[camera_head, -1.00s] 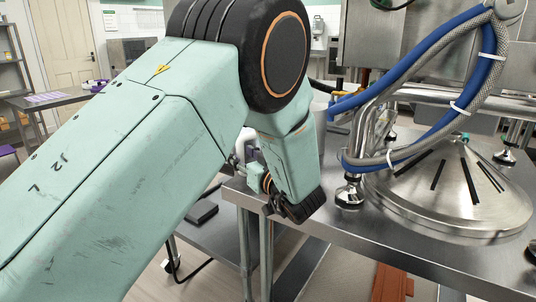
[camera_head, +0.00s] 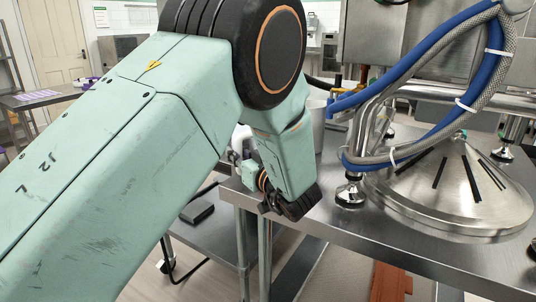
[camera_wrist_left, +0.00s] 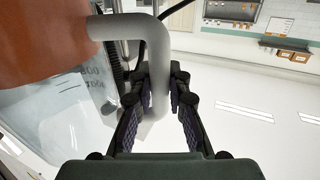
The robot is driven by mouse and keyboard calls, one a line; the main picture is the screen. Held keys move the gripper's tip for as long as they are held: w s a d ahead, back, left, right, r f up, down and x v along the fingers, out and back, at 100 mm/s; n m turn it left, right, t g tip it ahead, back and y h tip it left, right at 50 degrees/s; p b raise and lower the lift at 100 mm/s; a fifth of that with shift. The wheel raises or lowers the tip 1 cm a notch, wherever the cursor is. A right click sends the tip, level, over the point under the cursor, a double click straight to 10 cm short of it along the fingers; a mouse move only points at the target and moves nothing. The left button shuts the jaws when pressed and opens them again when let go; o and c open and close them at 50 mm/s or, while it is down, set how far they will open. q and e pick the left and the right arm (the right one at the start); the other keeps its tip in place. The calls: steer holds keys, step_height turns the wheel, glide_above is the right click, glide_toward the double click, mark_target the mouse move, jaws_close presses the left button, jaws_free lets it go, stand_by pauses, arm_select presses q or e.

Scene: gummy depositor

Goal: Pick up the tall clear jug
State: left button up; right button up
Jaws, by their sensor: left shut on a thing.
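In the left wrist view, the tall clear jug (camera_wrist_left: 58,115) fills the left side, with printed measuring marks on its see-through wall and a thick grey handle (camera_wrist_left: 157,62). The dark fingers of my left gripper (camera_wrist_left: 158,88) stand on both sides of the handle and are shut on it. In the head view, my left gripper (camera_head: 287,204) is low at the table's left corner, with its fingers mostly hidden by my own arm. I cannot make out the jug clearly there. My right gripper is not in view.
The steel table (camera_head: 345,236) carries a wide steel cone lid (camera_head: 455,195) on the right. Blue and braided hoses (camera_head: 425,75) loop above it, close to my arm. A grey cylinder (camera_head: 318,125) stands behind my wrist. A lower shelf (camera_head: 205,240) holds a dark flat object.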

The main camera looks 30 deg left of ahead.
arm_select(q)
steer(key=shift+s+d+r, duration=0.1)
steer(key=shift+d+r, duration=0.1)
jaws_close()
steer(key=shift+a, duration=0.1)
steer(key=shift+a+f, duration=0.1)
steer(key=shift+r, duration=0.25)
